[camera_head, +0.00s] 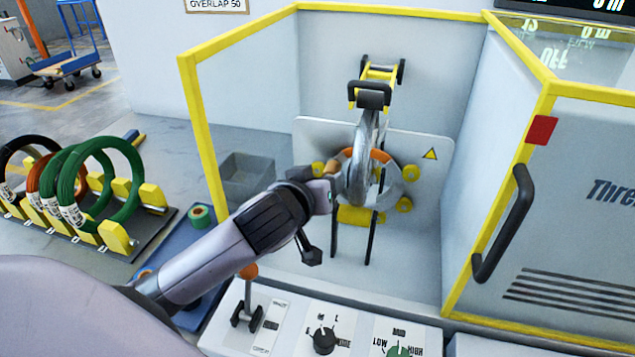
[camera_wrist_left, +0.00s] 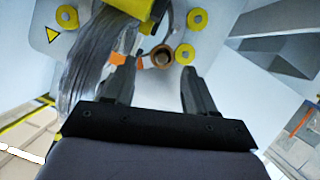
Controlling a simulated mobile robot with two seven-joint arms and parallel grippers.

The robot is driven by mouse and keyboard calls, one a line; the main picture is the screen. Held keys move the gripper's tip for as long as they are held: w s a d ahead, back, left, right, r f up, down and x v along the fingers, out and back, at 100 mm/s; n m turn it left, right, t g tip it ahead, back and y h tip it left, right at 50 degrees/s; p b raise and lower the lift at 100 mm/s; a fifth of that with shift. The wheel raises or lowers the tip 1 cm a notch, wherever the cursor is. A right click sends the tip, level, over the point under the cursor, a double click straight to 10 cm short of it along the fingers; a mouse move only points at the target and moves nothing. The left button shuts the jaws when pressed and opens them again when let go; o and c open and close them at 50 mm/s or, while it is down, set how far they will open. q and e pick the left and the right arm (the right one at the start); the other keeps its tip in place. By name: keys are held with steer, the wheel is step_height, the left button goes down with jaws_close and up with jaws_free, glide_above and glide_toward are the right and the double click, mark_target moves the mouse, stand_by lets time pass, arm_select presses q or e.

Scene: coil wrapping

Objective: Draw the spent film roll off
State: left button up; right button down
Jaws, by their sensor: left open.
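The spent film roll shows in the left wrist view as a small brown core (camera_wrist_left: 163,56) seen end-on, on the wrapping machine's ring between yellow rollers. In the head view a brown piece of it (camera_head: 333,167) shows just above my left gripper. My left gripper (camera_head: 328,192) reaches into the machine from the left. In the wrist view its two dark fingers (camera_wrist_left: 157,72) are apart, with the core beyond and between them; I cannot tell whether they touch it. A grey coil (camera_head: 359,170) hangs beside it, also seen in the wrist view (camera_wrist_left: 92,62). My right gripper is out of view.
A yellow-framed guard (camera_head: 190,110) surrounds the machine, with a black-handled door (camera_head: 590,190) at right. A control panel (camera_head: 365,330) lies in front. A green roll (camera_head: 200,215) sits on a blue mat. Green, orange and black coils (camera_head: 105,165) stand on a rack. A grey bin (camera_head: 247,178) is behind my arm.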

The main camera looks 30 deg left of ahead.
mark_target(332, 173)
arm_select(q)
steer(key=shift+x, duration=2.2)
jaws_close()
steer(key=shift+s, duration=0.1)
